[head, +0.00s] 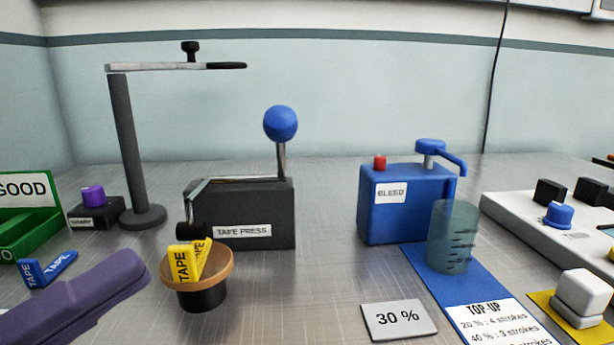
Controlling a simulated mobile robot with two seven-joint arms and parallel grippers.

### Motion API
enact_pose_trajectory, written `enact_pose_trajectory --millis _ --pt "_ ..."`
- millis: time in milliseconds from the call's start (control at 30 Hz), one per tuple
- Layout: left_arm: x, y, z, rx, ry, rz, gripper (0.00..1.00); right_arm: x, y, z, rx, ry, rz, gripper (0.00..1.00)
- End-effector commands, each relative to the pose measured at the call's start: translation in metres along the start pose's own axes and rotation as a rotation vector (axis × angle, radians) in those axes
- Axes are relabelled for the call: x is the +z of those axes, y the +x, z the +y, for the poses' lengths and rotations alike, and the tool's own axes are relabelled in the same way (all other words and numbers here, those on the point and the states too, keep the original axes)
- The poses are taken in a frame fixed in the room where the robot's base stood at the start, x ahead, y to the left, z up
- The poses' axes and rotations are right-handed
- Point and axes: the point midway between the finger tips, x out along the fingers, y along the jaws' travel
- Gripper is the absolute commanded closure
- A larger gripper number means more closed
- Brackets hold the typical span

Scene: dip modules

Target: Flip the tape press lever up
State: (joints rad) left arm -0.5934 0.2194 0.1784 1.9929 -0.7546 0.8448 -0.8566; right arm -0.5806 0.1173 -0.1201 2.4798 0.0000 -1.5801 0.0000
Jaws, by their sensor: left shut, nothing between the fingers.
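The tape press (262,192) is a dark box with a "TAPE PRESS" label, left of the middle of the head view. Its lever (281,158) is a metal rod with a blue ball knob (280,124) on top, standing nearly upright at the right end of the box. My left gripper (136,272), purple, comes in at the lower left, shut and empty. It is left of the cup and well away from the lever. My right gripper is not in view.
A dark stand (128,150) with a horizontal bar rises left of the press. A blue bleed box (405,215) and a clear beaker (452,237) stand to the right. Blue tape pieces (47,269) lie near my left gripper. A "30 %" card (398,320) lies in front.

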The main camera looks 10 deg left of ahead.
Motion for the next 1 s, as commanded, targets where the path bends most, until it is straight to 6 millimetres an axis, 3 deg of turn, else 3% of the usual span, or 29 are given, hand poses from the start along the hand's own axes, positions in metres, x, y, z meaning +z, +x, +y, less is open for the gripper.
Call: enact_pose_trajectory --millis 233,367,800,1000 --pt "0.001 0.002 -0.001 -0.001 -0.002 -0.001 1.00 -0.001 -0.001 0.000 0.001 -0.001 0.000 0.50" --pt "0.002 0.014 -0.002 -0.002 -0.003 -0.003 1.00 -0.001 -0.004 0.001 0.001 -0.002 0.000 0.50" --pt "0.002 0.103 -0.004 -0.004 -0.002 -0.002 1.00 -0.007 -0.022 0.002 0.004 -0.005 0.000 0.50" --pt "0.022 0.122 -0.002 -0.001 0.000 -0.003 1.00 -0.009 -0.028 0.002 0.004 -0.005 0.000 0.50"
